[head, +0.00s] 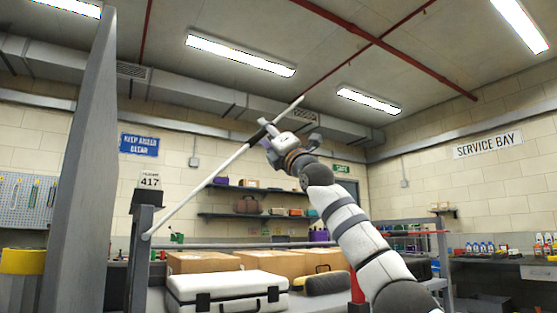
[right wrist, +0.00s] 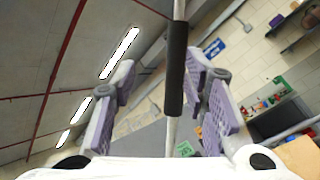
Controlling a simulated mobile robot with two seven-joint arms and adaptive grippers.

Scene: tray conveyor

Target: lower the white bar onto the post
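The white bar (head: 205,187) slants up to the right from a grey post (head: 143,255) with a 417 sign, its upper end raised high. A black sleeve (head: 257,137) is on its upper part. My right gripper (head: 270,140) is at the sleeve. In the right wrist view, the black sleeve (right wrist: 176,70) lies between the two spread purple-padded fingers of the right gripper (right wrist: 160,68), with a gap showing on the left finger's side. Whether the right finger touches the sleeve is unclear. My left gripper is not in view.
A tall grey upright (head: 80,160) stands at the left. A white case (head: 228,290) and cardboard boxes (head: 270,261) are below the bar. The air around the raised bar looks clear.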

